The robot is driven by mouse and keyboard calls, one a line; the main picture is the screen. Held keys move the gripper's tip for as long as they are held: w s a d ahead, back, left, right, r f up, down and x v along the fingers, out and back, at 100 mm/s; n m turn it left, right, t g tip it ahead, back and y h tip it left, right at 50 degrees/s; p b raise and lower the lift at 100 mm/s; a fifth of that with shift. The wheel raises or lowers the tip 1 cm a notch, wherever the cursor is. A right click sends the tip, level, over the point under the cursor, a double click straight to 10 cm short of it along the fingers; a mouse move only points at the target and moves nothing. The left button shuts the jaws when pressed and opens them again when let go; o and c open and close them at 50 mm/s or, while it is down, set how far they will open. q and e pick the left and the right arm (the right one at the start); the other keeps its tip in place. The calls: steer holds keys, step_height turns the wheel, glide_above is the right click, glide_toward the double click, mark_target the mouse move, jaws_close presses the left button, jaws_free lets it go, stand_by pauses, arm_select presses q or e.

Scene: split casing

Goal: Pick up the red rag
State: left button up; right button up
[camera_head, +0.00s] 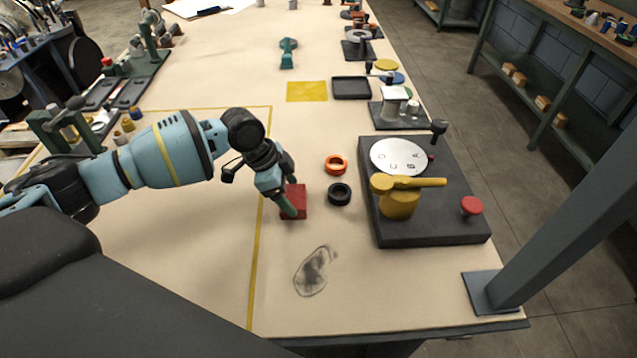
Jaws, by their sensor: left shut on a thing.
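The red rag (298,195) is a small folded red block shape on the pale table, near the middle of the head view. My left gripper (287,205) reaches in from the left, pointing down, and is shut on the red rag. The fingers cover part of the rag's left side. Whether the rag touches the table cannot be told. My right gripper is not in view.
An orange ring (336,164) and a black ring (340,193) lie just right of the rag. A dark base (440,228) with a yellow lever (400,195) and a red knob (471,206) stands further right. A dark smudge (314,271) marks clear table in front.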

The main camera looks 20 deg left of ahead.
mark_target(290, 197)
arm_select(q)
steer(key=shift+r, duration=0.6)
step_height(290, 197, up, 2)
steer(key=shift+d+r, duration=0.1)
steer(key=shift+r, duration=0.05)
steer(key=w+a+r+b, duration=0.1)
steer(key=a+b, duration=0.1)
steer(key=a, duration=1.4)
steer(key=shift+r, duration=0.35)
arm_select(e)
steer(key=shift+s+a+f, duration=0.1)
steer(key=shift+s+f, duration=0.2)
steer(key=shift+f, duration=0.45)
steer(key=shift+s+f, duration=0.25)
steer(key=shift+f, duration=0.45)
